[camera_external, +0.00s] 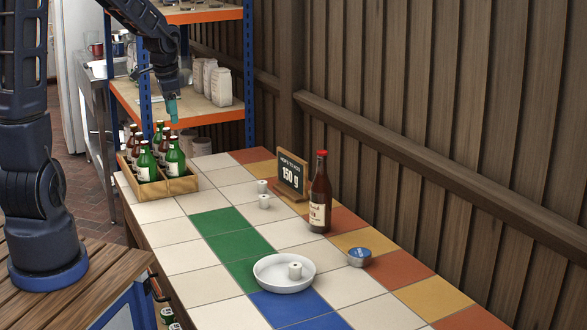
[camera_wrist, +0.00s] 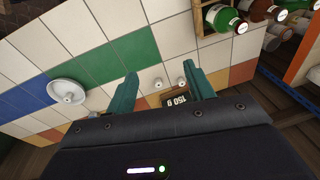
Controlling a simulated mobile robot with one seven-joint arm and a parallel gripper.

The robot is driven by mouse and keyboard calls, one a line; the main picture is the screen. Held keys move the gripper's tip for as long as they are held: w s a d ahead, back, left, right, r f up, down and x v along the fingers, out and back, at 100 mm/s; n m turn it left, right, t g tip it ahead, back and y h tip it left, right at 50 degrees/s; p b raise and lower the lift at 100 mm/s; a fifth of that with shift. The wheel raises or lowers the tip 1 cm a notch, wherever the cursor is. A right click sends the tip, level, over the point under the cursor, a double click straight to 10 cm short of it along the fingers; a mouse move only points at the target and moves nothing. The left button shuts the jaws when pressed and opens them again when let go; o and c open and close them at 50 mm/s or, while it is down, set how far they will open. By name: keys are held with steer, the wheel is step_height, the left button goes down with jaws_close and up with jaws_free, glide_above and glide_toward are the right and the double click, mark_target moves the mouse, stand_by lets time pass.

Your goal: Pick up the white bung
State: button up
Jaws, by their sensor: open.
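Three small white bungs show. One bung (camera_external: 295,271) is in a round white dish (camera_external: 262,284) on the tiled table; the wrist view also shows this bung (camera_wrist: 69,98) and the dish (camera_wrist: 55,88). The other two stand on the tiles in front of the small sign, a farther bung (camera_external: 262,186) and a nearer bung (camera_external: 264,201). In the wrist view these two (camera_wrist: 158,83) (camera_wrist: 180,80) appear between my fingers, well beyond them. My gripper (camera_external: 172,112) is open and empty, high above the far left part of the table.
A dark sign (camera_external: 291,173) reading 150 g stands behind the two bungs. A wooden crate (camera_external: 165,189) of bottles sits at the far left.

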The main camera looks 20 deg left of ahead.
steer(key=w+d+f+m+g+h, duration=0.1)
steer(key=w+d+f+m, duration=0.15)
steer(key=w+f, duration=0.2)
steer(key=w+d+f+m+h, duration=0.1)
steer(key=w+d+f+m, duration=0.15)
steer(key=f, duration=0.35)
steer(key=m+h, duration=0.3)
steer(key=h, duration=0.1)
glide_toward(264, 196)
steer(key=shift+g, duration=0.4)
steer(key=x, duration=0.5)
steer(key=shift+s+a+f, duration=0.1)
steer(key=shift+s+a, duration=0.1)
steer(key=shift+w+x, duration=0.2)
steer(key=shift+x, duration=1.1)
steer(key=shift+w+x, duration=0.2)
steer(key=shift+x, duration=1.1)
steer(key=shift+d, duration=0.2)
steer(key=c, duration=1)
steer(key=shift+c, duration=0.2)
